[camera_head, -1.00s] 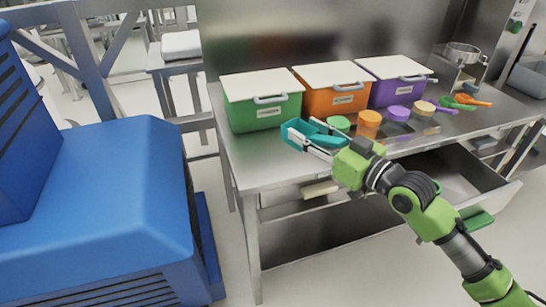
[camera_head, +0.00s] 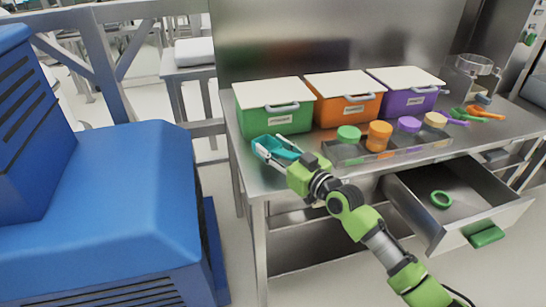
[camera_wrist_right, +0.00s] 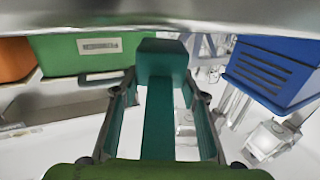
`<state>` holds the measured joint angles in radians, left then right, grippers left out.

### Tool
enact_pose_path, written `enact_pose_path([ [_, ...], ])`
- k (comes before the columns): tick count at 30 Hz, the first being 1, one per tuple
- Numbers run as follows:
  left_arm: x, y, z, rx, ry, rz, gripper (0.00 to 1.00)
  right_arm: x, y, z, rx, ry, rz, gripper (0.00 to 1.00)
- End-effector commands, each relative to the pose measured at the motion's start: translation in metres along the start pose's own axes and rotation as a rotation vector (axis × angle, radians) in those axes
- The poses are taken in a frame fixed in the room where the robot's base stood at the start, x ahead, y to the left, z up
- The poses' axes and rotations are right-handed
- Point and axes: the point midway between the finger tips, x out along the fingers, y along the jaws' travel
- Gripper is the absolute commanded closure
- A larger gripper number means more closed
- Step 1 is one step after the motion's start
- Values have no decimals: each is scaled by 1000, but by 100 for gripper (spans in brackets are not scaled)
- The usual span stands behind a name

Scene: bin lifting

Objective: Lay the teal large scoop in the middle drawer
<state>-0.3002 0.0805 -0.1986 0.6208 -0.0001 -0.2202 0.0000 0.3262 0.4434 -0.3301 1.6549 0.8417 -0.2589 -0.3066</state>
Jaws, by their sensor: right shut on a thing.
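The teal large scoop (camera_head: 276,143) is over the left end of the steel counter, in front of the green bin. My right gripper (camera_head: 278,156) is shut on it; the wrist view shows the scoop's long teal body (camera_wrist_right: 158,110) between the fingers (camera_wrist_right: 160,88). Whether the scoop touches the counter is hard to tell. An open steel drawer (camera_head: 470,208) with a green handle (camera_head: 487,235) sticks out below the counter at the right, and a green ring-shaped thing (camera_head: 440,199) lies in it. My left gripper is not in view.
Green (camera_head: 272,122), orange (camera_head: 345,110) and purple (camera_head: 405,102) lidded bins stand along the counter's back. A clear tray (camera_head: 400,150) with several round-lidded containers is in front of them. Green and orange utensils (camera_head: 487,112) lie at the right. A big blue machine (camera_head: 110,210) stands left.

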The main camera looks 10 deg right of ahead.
Motion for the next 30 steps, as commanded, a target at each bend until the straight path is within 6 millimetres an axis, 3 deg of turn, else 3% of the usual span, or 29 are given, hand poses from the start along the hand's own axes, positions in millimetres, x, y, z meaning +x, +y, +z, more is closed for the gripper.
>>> enact_pose_path([
  [6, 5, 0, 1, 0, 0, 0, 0, 2, -1, 30, 0, -1, 0, 82],
  [18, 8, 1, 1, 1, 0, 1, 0, 1, -1, 37, 1, 0, 0, 82],
  [19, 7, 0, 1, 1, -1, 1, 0, 1, -1, 35, 1, -1, -1, 53],
  [20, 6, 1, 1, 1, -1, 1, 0, 1, -1, 35, 1, -1, -1, 45],
  [30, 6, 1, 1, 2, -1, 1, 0, 1, -1, 34, 1, -1, 0, 44],
])
